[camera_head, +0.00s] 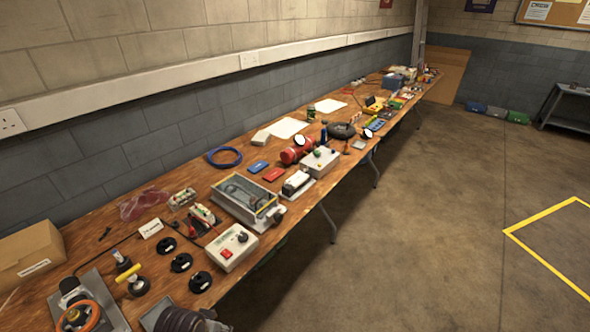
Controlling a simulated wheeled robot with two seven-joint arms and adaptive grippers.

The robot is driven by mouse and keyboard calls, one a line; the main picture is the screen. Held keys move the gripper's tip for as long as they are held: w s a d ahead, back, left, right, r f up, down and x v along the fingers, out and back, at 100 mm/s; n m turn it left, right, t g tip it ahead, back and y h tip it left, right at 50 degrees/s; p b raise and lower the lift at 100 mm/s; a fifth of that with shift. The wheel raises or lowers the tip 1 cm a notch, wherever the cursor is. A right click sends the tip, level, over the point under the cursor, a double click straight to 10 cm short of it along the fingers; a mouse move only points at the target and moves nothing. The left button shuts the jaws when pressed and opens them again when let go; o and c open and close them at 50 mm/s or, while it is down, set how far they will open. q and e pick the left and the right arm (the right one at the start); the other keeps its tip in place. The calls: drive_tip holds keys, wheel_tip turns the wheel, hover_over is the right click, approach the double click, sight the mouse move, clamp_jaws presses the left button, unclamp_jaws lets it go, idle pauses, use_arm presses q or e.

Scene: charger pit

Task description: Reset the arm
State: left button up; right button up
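Neither of my grippers nor either of my arms shows in the head view. The long wooden workbench (105,218) runs from the lower left to the far upper right along the wall. On its near part are a white control box with a red button (232,246), a grey open-topped metal tray (246,201) and several black round pieces (200,282). An orange ring-shaped part (77,317) sits on a grey plate at the lower left.
A cardboard box (32,254) stands at the bench's left edge. A red cylinder (297,150) and a blue coil (224,157) lie farther along. The concrete floor (420,230) right of the bench is clear, with a yellow marked outline (545,213).

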use_arm(q)
drive_tip(key=s+f+g+p, duration=0.1)
drive_tip(key=s+f+p, duration=0.25)
drive_tip(key=f, duration=0.65)
drive_tip(key=s+f+p, duration=0.2)
drive_tip(key=f+p, duration=0.2)
drive_tip(key=f, duration=0.7)
drive_tip(key=s+a+f+p, duration=0.2)
drive_tip(key=s+f, duration=0.3)
drive_tip(key=s, duration=0.5)
drive_tip(key=s+a+f+g+p, duration=0.1)
drive_tip(key=s+f+p, duration=0.4)
drive_tip(key=s, duration=0.5)
drive_tip(key=shift+s+a+f, duration=0.15)
drive_tip(key=shift+s+a, duration=0.25)
drive_tip(key=shift+a, duration=0.25)
use_arm(e)
drive_tip(key=s+a+r, duration=0.1)
drive_tip(key=a+r, duration=0.2)
drive_tip(key=r, duration=0.4)
drive_tip(key=s+a+r+y, duration=0.1)
drive_tip(key=a+r, duration=0.2)
drive_tip(key=r, duration=0.5)
drive_tip(key=shift+s+a, duration=0.35)
drive_tip(key=shift+a, duration=0.05)
drive_tip(key=shift+d, duration=0.45)
drive_tip(key=shift+d, duration=0.15)
drive_tip(key=shift+w+a, duration=0.1)
drive_tip(key=shift+a, duration=0.4)
drive_tip(key=shift+d, duration=0.4)
